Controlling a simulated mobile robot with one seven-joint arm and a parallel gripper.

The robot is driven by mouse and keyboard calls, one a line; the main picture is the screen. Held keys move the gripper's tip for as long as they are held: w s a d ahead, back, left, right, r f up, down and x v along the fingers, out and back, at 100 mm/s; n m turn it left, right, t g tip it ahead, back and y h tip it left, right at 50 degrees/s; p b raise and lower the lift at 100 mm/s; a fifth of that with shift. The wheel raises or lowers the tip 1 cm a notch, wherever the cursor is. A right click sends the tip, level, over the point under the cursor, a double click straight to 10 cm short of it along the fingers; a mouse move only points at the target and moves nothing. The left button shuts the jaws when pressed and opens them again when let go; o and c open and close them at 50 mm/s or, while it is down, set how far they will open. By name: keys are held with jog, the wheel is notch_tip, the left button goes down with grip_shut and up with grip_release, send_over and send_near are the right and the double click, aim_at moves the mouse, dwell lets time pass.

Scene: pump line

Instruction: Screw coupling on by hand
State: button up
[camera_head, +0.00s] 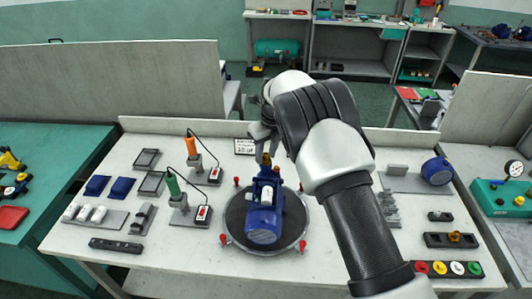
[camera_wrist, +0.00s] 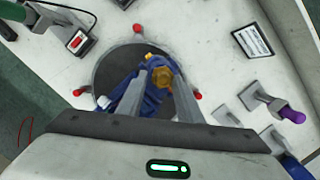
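The blue pump (camera_head: 263,222) stands on a dark round turntable (camera_head: 236,212) in the middle of the bench. A brass hexagonal fitting (camera_head: 266,159) shows at its upper end. My gripper (camera_head: 266,146) is just above the pump, pointing down. In the wrist view, the brass fitting (camera_wrist: 161,76) lies between the two fingertips of my gripper (camera_wrist: 164,72), with the fingers apart on either side. I cannot tell whether they touch it. The pump also shows behind the fingers (camera_wrist: 152,102). Another brass part (camera_head: 454,236) sits in a dark holder at the right.
Red knobs (camera_head: 304,243) surround the turntable. Tools with orange (camera_head: 191,145) and green (camera_head: 172,183) handles stand on the left, near blue trays (camera_head: 121,187). A small sign (camera_head: 244,146) stands behind. A holder with coloured rings (camera_head: 457,268) lies at the front right.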

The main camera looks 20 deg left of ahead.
jog(key=shift+w+d, duration=0.1)
jog(key=shift+w, duration=0.05)
jog(key=shift+w+n, duration=0.1)
jog(key=shift+n, duration=0.5)
jog(key=shift+n+g, duration=0.3)
jog(key=shift+n, duration=0.8)
jog(key=n, duration=0.2)
jog(key=shift+w+n+y, duration=0.15)
jog(key=shift+n+y, duration=0.15)
jog(key=shift+n+g, duration=0.3)
jog(key=shift+n, duration=0.1)
jog(key=shift+n+g, duration=0.4)
jog(key=shift+n, duration=1.4)
